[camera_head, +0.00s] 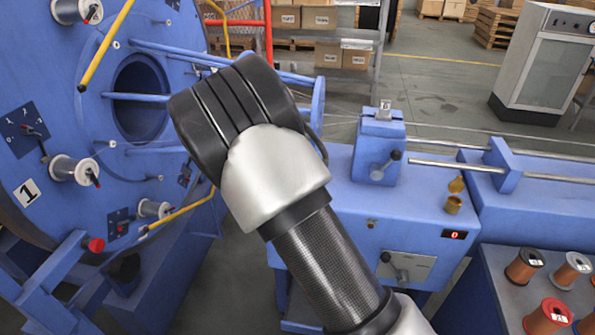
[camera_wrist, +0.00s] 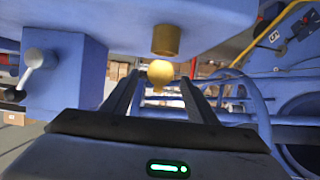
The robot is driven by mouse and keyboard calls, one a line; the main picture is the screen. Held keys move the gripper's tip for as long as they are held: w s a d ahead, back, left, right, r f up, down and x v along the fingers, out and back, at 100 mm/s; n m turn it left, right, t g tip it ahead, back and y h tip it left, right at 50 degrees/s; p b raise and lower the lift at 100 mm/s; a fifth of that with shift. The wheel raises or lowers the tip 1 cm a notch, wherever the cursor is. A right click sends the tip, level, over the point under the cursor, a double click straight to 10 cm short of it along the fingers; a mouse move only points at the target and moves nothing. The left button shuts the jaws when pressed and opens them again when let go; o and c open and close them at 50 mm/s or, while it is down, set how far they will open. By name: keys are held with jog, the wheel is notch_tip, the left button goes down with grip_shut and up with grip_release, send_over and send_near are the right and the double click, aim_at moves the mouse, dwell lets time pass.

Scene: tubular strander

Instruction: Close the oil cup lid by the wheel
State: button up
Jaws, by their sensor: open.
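In the wrist view, which looks upside down, a brass oil cup (camera_wrist: 166,40) projects from a blue machine surface. Its round golden lid (camera_wrist: 160,72) shows nearly face-on, apart from the cup's mouth, so it stands open. My gripper (camera_wrist: 159,78) is open, with a dark finger on each side of the lid in the picture. I cannot tell whether a finger touches it. In the head view my arm hides the gripper and this cup. The big blue wheel (camera_head: 60,95) stands at the left there. Another brass cup (camera_head: 453,205) with a raised lid (camera_head: 457,185) stands clear of my arm.
A blue block with a lever (camera_head: 380,150) stands on the blue machine bench (camera_head: 345,200). In the wrist view a similar lever block (camera_wrist: 65,75) is left of the fingers, and blue tubes (camera_wrist: 240,90) are at right. Spools (camera_head: 548,315) sit at the lower right.

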jog(key=shift+x, duration=1.3)
jog(key=c, duration=1.1)
jog(key=shift+o, duration=0.2)
jog(key=b, duration=0.2)
jog(key=f+t+b, duration=0.1)
jog(key=b, duration=0.1)
jog(key=shift+s+a, duration=0.1)
jog(key=shift+s, duration=0.15)
jog(key=t+b, duration=0.1)
jog(key=b, duration=0.1)
jog(key=t+b, duration=0.1)
jog(key=b, duration=0.2)
jog(key=shift+s+f+h+b, duration=0.3)
jog(key=shift+f, duration=0.1)
jog(key=t+b, duration=0.2)
jog(key=shift+s+a+r+t+h, duration=0.1)
jog(key=shift+s+t+h, duration=0.2)
jog(key=shift+t, duration=0.1)
jog(key=shift+s+f+t, duration=0.1)
jog(key=shift+t, duration=0.6)
jog(key=shift+s+f+t, duration=0.1)
jog(key=shift+t, duration=0.6)
jog(key=shift+h, duration=0.3)
